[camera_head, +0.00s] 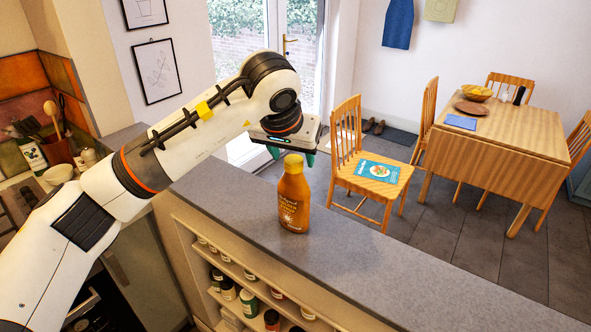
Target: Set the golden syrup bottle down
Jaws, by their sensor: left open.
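The golden syrup bottle (293,205) is amber with a yellow cap and stands upright on the grey counter (370,262). My left arm reaches in from the left, and my left gripper (292,157) is beyond and just above the bottle, with green fingertips either side of the cap in the picture. The left gripper is open and does not hold the bottle. Whether a fingertip touches the cap cannot be told. My right gripper is not in view.
Shelves with several jars (248,300) are under the counter's near side. The counter is clear to the right of the bottle. Beyond it are a wooden chair (346,128) with a book on its seat and a wooden table (520,130). Utensils (55,125) stand at the far left.

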